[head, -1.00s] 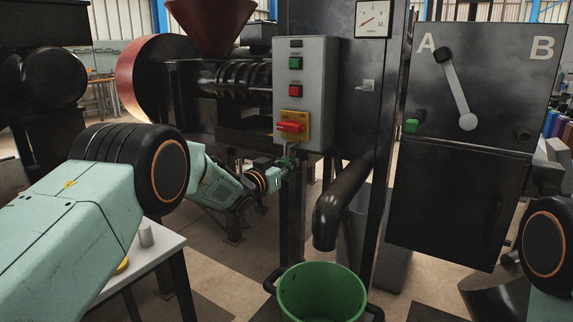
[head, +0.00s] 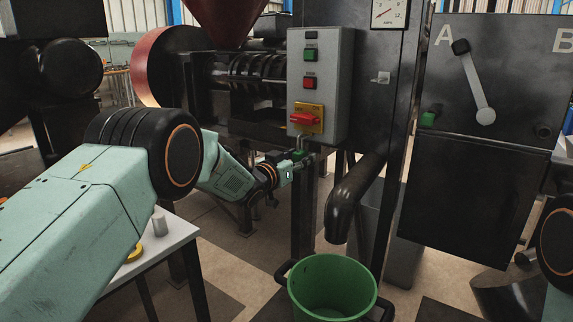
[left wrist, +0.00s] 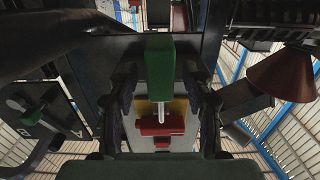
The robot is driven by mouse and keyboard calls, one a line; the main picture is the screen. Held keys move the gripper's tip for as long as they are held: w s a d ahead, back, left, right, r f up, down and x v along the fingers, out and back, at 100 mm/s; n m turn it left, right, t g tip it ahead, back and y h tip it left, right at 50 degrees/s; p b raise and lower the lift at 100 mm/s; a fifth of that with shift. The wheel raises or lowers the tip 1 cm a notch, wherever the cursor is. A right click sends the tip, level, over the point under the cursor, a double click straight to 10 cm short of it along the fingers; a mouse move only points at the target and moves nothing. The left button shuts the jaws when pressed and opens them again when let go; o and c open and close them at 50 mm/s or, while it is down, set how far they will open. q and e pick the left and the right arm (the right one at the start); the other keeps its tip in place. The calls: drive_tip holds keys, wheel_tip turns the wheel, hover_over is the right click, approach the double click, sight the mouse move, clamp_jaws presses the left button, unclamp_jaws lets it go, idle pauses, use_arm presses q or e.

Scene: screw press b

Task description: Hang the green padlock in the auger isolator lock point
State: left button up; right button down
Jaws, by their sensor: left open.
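The green padlock (head: 300,153) is small in the head view, just below the auger isolator's red handle (head: 305,118) on its yellow plate (head: 316,127). In the left wrist view the padlock's green body (left wrist: 159,62) is upright in the picture, its pale shackle (left wrist: 160,108) reaching to the red handle (left wrist: 160,126). I cannot tell whether the shackle passes through the lock point. My left gripper (head: 297,166) is at the padlock. In the left wrist view its dark fingers (left wrist: 160,84) stand apart on either side of the padlock, with gaps. My right gripper is not in view.
The grey control box (head: 339,85) carries the isolator and green and red buttons. A dark spout (head: 351,200) hangs over a green bucket (head: 330,268). A cabinet with a lever (head: 474,85) stands at right. A white table (head: 172,238) stands at lower left.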

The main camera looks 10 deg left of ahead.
use_arm(q)
drive_tip(key=v, duration=1.1)
drive_tip(key=shift+s, duration=0.2)
